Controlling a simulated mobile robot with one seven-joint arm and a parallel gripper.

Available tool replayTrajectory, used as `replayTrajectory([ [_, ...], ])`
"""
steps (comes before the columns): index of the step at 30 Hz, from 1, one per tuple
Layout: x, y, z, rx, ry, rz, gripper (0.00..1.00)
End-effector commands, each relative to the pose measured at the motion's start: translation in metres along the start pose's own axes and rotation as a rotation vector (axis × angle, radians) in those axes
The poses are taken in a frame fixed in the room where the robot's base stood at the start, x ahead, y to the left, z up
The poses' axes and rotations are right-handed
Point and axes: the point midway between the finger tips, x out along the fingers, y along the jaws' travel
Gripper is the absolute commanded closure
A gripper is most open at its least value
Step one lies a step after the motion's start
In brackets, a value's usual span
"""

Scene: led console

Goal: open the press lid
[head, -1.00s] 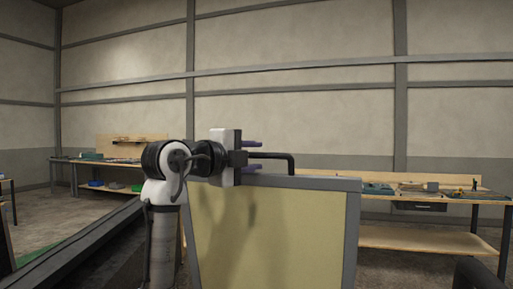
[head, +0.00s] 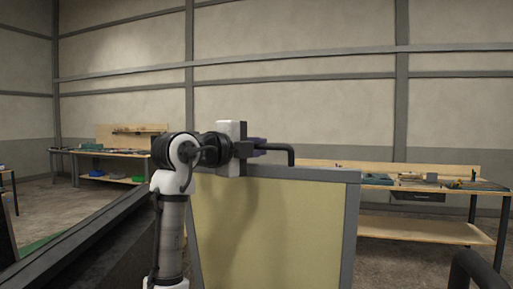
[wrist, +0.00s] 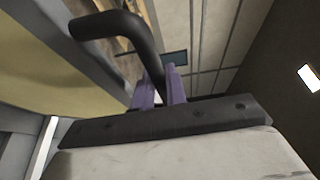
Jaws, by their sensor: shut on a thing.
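The press lid (head: 270,230) is a yellow panel in a grey frame. It stands steeply raised in front of me in the head view. A black bar handle (head: 280,147) sticks up from its top edge and bends to the left; it also shows in the wrist view (wrist: 118,27). My gripper (head: 260,147) is at the left part of this handle, with its purple fingers closed around the bar. In the wrist view, the fingers (wrist: 160,88) sit close together on either side of the bar. The lid's lower edge is out of view.
A workbench (head: 420,232) with tools stands behind the lid on the right. Another bench (head: 120,153) with bins stands at the far left. A dark slanted structure (head: 95,240) lies left of the lid. A black curved bar (head: 470,265) shows at the lower right.

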Motion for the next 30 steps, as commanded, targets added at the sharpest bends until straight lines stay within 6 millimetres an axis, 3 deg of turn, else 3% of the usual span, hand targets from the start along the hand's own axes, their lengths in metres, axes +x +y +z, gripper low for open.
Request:
replayTrajectory([
  [5, -0.009, 0.007, -0.004, 0.008, 0.000, -0.019, 1.00],
  [24, -0.115, 0.049, -0.048, 0.095, 0.000, -0.228, 1.00],
  [30, -0.129, 0.051, -0.054, 0.105, -0.001, -0.256, 1.00],
])
